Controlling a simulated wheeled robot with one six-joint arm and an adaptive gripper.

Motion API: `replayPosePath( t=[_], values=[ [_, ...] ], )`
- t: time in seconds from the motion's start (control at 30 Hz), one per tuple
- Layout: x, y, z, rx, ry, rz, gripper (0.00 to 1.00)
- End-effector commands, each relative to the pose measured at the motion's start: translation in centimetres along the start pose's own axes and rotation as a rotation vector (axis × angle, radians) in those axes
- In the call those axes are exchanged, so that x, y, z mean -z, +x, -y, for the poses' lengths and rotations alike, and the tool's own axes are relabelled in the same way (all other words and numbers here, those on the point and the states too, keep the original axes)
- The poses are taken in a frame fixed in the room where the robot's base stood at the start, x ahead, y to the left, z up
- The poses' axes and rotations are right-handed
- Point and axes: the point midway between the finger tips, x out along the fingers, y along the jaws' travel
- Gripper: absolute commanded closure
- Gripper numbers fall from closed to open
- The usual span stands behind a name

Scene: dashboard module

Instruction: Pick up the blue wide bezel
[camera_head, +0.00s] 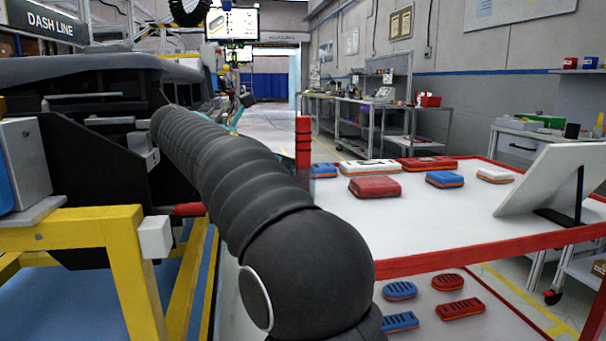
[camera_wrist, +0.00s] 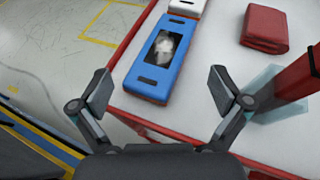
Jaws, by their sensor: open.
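The blue wide bezel (camera_wrist: 152,72) lies on the white table top (camera_wrist: 222,50) in the wrist view. It is a long blue frame with a large dark opening and a slot at each end. Its near end faces my gripper (camera_wrist: 160,92), which is open and empty. The two fingers stand apart to the left and right of the bezel's near part, with no contact visible. In the head view a blue piece (camera_head: 324,171) shows partly at the table's left edge, behind a red post; my arm hides much of that area.
A white piece (camera_wrist: 188,7) lies just beyond the bezel. A red block (camera_wrist: 265,27) lies to its right. A red post (camera_wrist: 298,78) stands close to the right finger. A tilted white panel (camera_head: 543,180) stands at the table's right. Several small parts lie on the lower shelf (camera_head: 498,314).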

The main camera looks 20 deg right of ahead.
Motion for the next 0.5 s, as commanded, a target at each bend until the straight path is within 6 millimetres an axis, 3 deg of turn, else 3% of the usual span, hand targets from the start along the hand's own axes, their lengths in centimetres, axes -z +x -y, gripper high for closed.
replayPosePath(
  t=[0.5],
  values=[
    [0.2, 5.5, 0.3, -0.002, 0.003, -0.003, 0.00]
  ],
)
